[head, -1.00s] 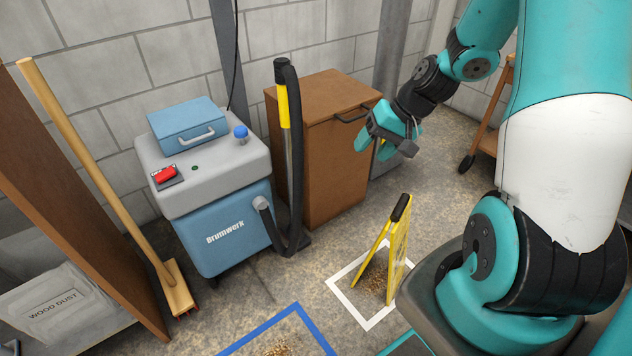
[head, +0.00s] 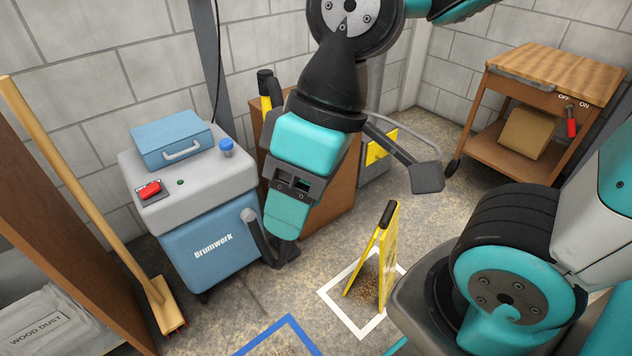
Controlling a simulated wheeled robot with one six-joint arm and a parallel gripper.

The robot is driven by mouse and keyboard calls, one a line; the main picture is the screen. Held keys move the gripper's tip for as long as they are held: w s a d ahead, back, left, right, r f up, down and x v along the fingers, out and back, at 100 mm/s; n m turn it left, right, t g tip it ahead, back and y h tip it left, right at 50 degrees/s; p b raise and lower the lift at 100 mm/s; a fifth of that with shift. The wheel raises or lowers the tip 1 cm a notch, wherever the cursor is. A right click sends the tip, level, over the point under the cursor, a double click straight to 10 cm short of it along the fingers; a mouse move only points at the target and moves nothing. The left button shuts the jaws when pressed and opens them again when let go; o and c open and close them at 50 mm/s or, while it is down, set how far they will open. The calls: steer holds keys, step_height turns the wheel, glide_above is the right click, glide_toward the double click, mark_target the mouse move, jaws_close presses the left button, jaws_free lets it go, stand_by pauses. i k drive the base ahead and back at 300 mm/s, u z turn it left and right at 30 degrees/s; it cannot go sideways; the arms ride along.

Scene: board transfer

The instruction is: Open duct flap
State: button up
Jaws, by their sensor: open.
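A grey duct (head: 375,176) stands against the back wall, right of the brown cabinet. A small yellow panel (head: 379,148), which looks like its flap, sits at its upper front and is partly hidden by my arm. I cannot tell how far the flap is open. My gripper (head: 286,222) hangs large in mid-view, in front of the brown cabinet and left of the duct. Its teal fingers overlap from this side, but it is open, with nothing seen in it. It is apart from the flap.
A yellow floor sign (head: 388,262) stands in a white floor square. A wooden cart (head: 545,100) with an OFF/ON lever is back right. A broom (head: 90,200) leans left.

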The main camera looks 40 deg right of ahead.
mark_target(374, 151)
steer(key=z, duration=2.7)
steer(key=i, duration=2.05)
steer(key=u, duration=2.25)
